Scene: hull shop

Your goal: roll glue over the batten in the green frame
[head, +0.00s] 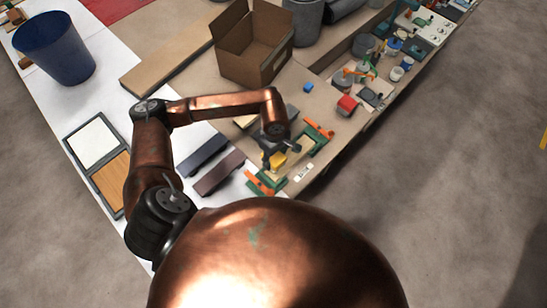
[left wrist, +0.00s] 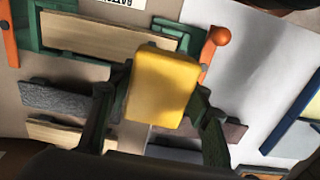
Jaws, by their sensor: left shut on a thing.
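The green frame (head: 321,146) stands at the bench edge with orange clamp handles. In the left wrist view the pale wooden batten (left wrist: 105,38) lies between the ends of the green frame (left wrist: 52,18). My left gripper (head: 276,151) is just beside the frame in the head view. It is shut on a yellow tool (head: 278,161), taken to be the glue roller. In the left wrist view the yellow tool (left wrist: 163,85) sits between the dark green fingers and overlaps the batten's near edge. Whether it touches the batten I cannot tell. My right gripper is out of view.
A grey strip (head: 202,154) and a brown strip (head: 219,173) lie beside the gripper. An open cardboard box (head: 250,55) stands behind. A red-topped pot (head: 347,105) and small tools are to the right. A blue bin (head: 55,50) is far left.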

